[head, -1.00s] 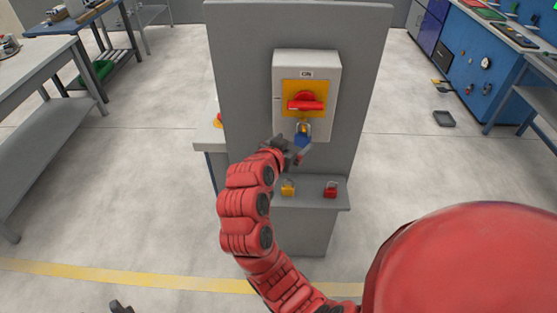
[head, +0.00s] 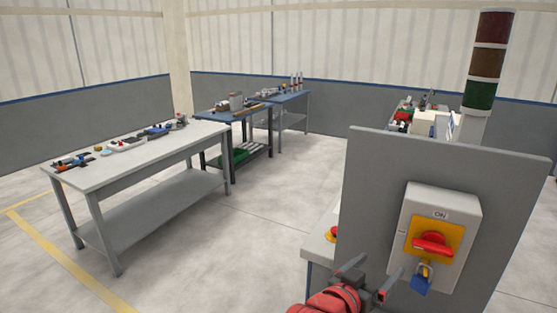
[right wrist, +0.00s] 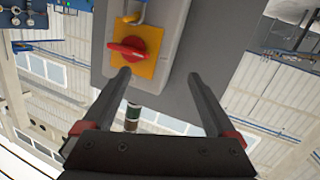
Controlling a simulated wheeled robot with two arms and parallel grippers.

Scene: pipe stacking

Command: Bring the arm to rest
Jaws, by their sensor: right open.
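My right gripper (head: 377,272) is open and empty, in front of the grey panel (head: 378,200) and to the left of the blue padlock (head: 421,283). The padlock hangs at the lower edge of the yellow plate (head: 414,243) with the red rotary handle (head: 432,244), on a light grey switch box (head: 464,215) marked ON. In the right wrist view, the two fingers (right wrist: 158,75) are spread with nothing between them. The red handle (right wrist: 127,52) and the padlock's shackle (right wrist: 131,17) lie beyond them. My left gripper is not in view.
A grey workbench (head: 150,165) with small parts stands at left, with blue-topped benches (head: 222,117) behind. A signal tower (head: 485,90) rises behind the panel. The floor between the workbench and the panel is clear.

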